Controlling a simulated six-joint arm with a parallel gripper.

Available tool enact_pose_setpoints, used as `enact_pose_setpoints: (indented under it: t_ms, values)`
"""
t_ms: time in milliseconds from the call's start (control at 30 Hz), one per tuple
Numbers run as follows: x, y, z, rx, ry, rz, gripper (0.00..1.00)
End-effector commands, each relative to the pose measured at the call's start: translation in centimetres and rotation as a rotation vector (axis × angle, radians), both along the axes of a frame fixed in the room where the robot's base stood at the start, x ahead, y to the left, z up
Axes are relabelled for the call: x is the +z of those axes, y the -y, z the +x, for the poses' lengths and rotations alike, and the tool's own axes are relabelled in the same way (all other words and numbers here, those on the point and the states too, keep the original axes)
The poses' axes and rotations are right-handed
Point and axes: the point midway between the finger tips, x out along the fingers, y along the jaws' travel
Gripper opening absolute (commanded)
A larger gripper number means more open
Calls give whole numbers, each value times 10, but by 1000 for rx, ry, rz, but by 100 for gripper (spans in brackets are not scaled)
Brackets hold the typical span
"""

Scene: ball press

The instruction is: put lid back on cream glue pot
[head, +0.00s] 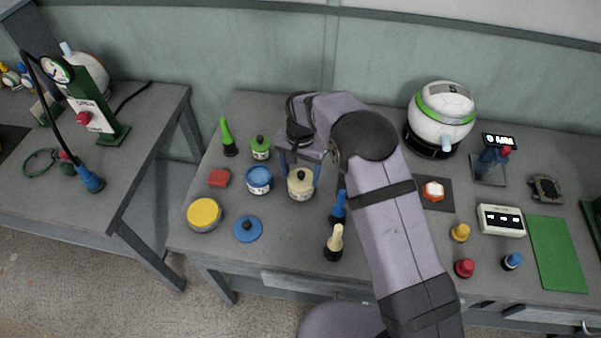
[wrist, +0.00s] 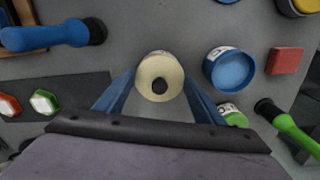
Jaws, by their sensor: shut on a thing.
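The cream glue pot (head: 300,193) stands upright on the grey table with a pale label on its side. The cream lid (head: 301,177) with a black knob is at the pot's mouth; in the wrist view the lid (wrist: 160,70) covers the pot from above. Whether it is fully seated I cannot tell. My gripper (head: 300,178) points down over the pot, its two blue fingers on either side of the lid. In the wrist view my gripper (wrist: 160,78) is shut on the lid, knob between the fingers.
An open blue pot (head: 259,181) stands close left, its blue lid (head: 248,230) on the table. Blue (head: 339,208) and cream (head: 335,243) handled tools stand right and in front.

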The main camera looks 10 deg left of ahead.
Motion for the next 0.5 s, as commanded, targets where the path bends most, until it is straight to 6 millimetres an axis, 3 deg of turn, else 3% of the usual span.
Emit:
enact_pose_setpoints:
  t_ms: [400,433,500]
  values:
    - [0,0,0,0,0,0,42]
    - [0,0,0,0,0,0,70]
    - [0,0,0,0,0,0,85]
